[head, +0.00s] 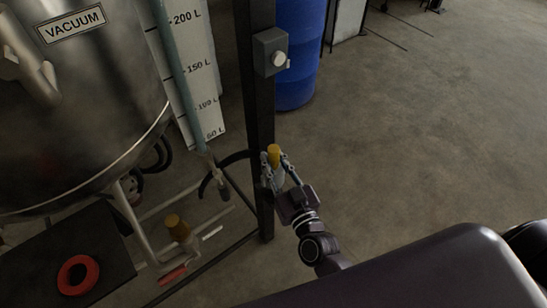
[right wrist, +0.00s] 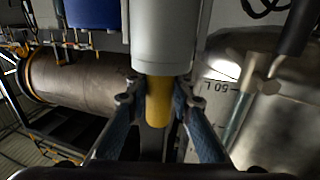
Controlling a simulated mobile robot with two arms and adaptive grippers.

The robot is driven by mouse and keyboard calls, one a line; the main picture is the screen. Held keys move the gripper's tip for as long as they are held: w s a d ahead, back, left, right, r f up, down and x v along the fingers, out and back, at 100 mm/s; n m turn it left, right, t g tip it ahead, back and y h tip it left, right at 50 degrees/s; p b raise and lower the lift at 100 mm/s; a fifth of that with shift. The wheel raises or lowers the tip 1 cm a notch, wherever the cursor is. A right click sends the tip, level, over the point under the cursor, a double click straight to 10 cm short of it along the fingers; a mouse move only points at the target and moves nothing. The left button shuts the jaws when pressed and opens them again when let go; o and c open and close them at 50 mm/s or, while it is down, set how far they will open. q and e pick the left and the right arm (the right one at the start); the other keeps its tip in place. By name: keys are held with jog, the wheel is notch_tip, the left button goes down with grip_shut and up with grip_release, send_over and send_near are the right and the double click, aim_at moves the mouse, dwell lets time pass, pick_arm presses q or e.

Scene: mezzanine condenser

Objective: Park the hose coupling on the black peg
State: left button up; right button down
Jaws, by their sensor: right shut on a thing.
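My right gripper (head: 275,168) is shut on the hose coupling, a yellow-ended piece (head: 273,152) with a light grey body, beside the dark upright post. In the right wrist view the coupling's yellow part (right wrist: 157,103) sits between the two blue-grey fingers (right wrist: 160,112), and its wide grey part (right wrist: 163,40) is beyond them. The coupling overlaps the post in the head view; I cannot tell whether they touch. I cannot make out the black peg for certain in either view. My left gripper is not in view.
The dark post (head: 258,110) carries a grey switch box (head: 270,52). A steel vacuum tank (head: 85,110) and level scale (head: 190,75) stand left. A dark curved hose (head: 205,185), yellow-topped fitting (head: 177,228) and red ring (head: 78,274) are low left. Floor (head: 430,130) at right is open.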

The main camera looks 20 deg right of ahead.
aim_at(277, 182)
dwell(0.5)
jog(key=shift+p, duration=0.7)
dwell(1.2)
jog(key=shift+f+b, duration=2.45)
jog(key=shift+f, duration=0.95)
jog(key=c, duration=1.7)
grip_release()
jog(key=shift+r, duration=0.1)
jog(key=shift+o, duration=0.4)
jog(key=shift+f, duration=0.2)
jog(key=shift+s, duration=0.15)
jog(key=s+d, duration=0.1)
jog(key=s, duration=1)
jog(key=shift+s+r, duration=0.15)
jog(key=shift+s, duration=0.25)
